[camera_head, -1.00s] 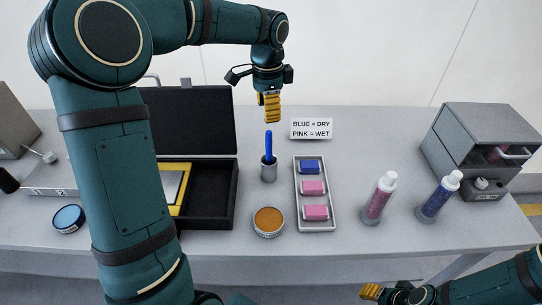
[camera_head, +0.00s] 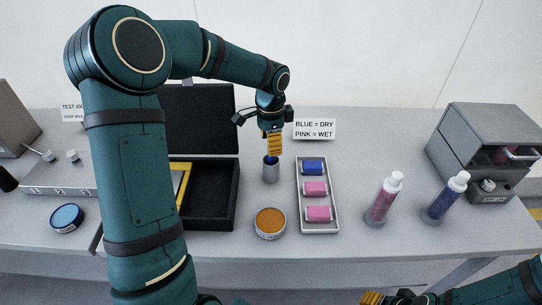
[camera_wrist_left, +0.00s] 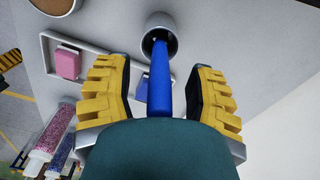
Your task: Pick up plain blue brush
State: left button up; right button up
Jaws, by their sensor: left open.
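The plain blue brush (camera_wrist_left: 159,80) stands upright in a small grey metal cup (camera_head: 270,172) on the table. In the head view only a little of its blue handle (camera_head: 270,160) shows below my left gripper (camera_head: 274,145). In the left wrist view my left gripper (camera_wrist_left: 163,95) is open, with a yellow ribbed finger on each side of the blue handle and a gap on both sides. My right gripper (camera_head: 372,298) shows at the bottom edge, low in front of the table; its jaws are not clear.
A grey tray (camera_head: 330,224) with one blue and two pink blocks lies right of the cup. An orange-topped tin (camera_head: 270,222) stands in front. An open black case (camera_head: 233,215) is at left. Two bottles (camera_head: 384,198) and a grey cabinet (camera_head: 484,150) stand right.

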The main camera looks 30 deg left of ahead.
pick_arm(q)
jog(key=shift+o, duration=0.2)
grip_shut()
jog(key=shift+r, duration=0.1)
